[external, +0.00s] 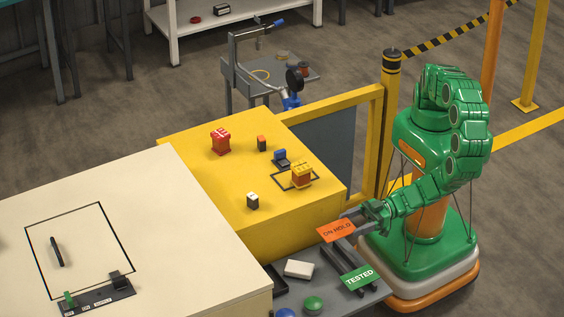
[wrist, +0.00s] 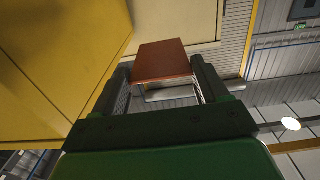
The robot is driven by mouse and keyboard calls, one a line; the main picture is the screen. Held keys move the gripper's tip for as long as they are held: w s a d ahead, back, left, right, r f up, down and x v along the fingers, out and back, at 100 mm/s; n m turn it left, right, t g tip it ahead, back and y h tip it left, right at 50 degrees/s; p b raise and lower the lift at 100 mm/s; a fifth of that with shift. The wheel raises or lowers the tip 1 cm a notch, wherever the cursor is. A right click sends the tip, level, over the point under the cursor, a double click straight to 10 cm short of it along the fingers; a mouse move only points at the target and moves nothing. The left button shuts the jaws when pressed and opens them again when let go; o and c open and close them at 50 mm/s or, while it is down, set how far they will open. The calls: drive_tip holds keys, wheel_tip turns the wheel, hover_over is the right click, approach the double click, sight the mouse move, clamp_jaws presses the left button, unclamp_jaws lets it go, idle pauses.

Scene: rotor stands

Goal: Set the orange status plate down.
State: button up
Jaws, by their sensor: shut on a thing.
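The orange status plate (external: 335,231), marked ON HOLD, is in my gripper (external: 352,222) at the right of the yellow table in the external view. The jaws are shut on it. In the wrist view the plate (wrist: 163,60) sits between the two dark fingers of my gripper (wrist: 160,78), with a pale part below it. In the external view the plate appears over the back end of a dark rack on the grey side shelf (external: 375,293). I cannot tell whether it touches the rack. A green TESTED plate (external: 359,278) is at the rack's front end.
The shelf also holds a white block (external: 299,269), a green disc (external: 313,304) and a blue disc (external: 285,313). The yellow table (external: 215,185) carries red, orange and blue items and a small black-and-white block. A cream table (external: 150,230) with a black outline stands at the left.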

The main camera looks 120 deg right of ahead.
wheel_tip(320, 180, up, 7)
drive_tip(key=m+h, duration=0.1)
hover_over(326, 227)
drive_tip(key=shift+w+f, duration=0.1)
drive_tip(key=shift+f, duration=0.05)
drive_tip(key=w+d+r+m+h, duration=0.1)
drive_tip(key=w+d+r, duration=0.4)
drive_tip(key=d+r, duration=0.5)
drive_tip(key=w+d+r+m+h, duration=0.1)
drive_tip(key=w+d+r+h, duration=0.1)
drive_tip(key=w+d+r, duration=0.4)
drive_tip(key=d+r, duration=0.5)
drive_tip(key=r, duration=0.4)
drive_tip(key=shift+r+g+h, duration=0.35)
drive_tip(key=shift+g+h, duration=0.05)
drive_tip(key=shift+a, duration=0.1)
